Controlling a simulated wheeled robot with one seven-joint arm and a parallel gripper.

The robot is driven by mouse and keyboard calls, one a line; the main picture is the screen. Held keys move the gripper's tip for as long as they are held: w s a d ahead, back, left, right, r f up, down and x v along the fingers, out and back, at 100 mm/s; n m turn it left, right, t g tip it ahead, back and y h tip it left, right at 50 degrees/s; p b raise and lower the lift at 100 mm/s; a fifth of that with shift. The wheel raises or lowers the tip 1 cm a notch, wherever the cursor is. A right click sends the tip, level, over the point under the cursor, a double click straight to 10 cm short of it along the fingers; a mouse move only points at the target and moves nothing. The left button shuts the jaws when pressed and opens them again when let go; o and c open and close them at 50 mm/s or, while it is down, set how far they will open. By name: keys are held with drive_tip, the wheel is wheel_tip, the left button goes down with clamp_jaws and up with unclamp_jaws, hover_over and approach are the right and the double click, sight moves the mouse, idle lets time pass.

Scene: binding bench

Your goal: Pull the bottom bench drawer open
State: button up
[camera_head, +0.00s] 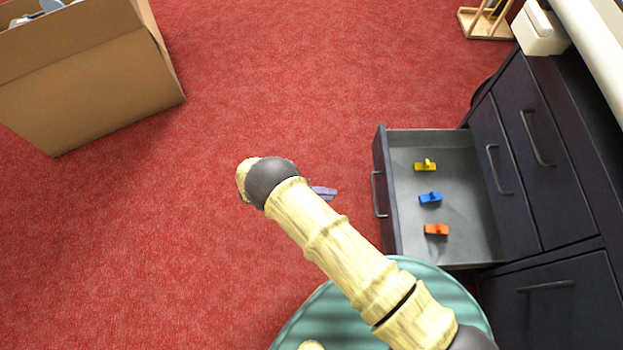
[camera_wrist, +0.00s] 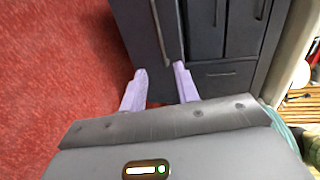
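The dark bench (camera_head: 565,150) stands at the right in the head view. Its bottom drawer (camera_head: 385,215) is pulled well out, showing a grey inside. The drawer's handle (camera_head: 376,195) is a grey bar on its front. My gripper (camera_head: 323,192) is left of that handle in the head view, apart from it and mostly hidden by my arm. In the wrist view my gripper (camera_wrist: 160,72) shows two lavender fingers spread apart with nothing between them. The handle (camera_wrist: 158,30) lies just beyond the fingertips there.
A yellow clip-like piece (camera_head: 425,165), a blue one (camera_head: 430,198) and an orange one (camera_head: 436,230) lie in the open drawer. Closed drawers with bar handles are above and beside it. A cardboard box (camera_head: 90,85) stands upper left. Red carpet between is clear.

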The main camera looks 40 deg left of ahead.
drive_tip(key=v, duration=0.3)
drive_tip(key=shift+s+a+r, duration=0.1)
drive_tip(key=shift+s+a, duration=0.2)
idle(0.3)
